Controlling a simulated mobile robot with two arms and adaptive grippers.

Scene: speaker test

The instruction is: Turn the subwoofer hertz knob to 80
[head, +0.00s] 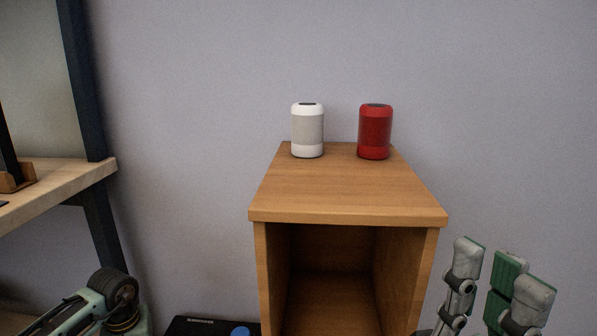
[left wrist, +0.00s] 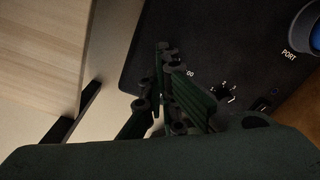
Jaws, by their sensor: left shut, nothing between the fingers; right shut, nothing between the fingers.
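The subwoofer (left wrist: 225,40) is a black box whose panel fills the upper right of the left wrist view. Its top edge (head: 190,327) shows at the bottom of the head view. A small dark dial with white marks (left wrist: 224,92) sits on the panel. White digits, partly covered, show just left of it, beside my fingers; a knob there would be hidden, and I cannot read any setting. My left gripper (left wrist: 171,62) is shut and empty, over the panel left of the dial; contact cannot be told. My right gripper (head: 488,268) is shut and empty, right of the wooden cabinet.
A blue-lined port (left wrist: 312,32) is at the panel's upper right. A small switch (left wrist: 262,104) lies right of the dial. The wooden cabinet (head: 345,190) carries a white speaker (head: 308,132) and a red speaker (head: 375,133). A shelf (head: 70,180) stands at left.

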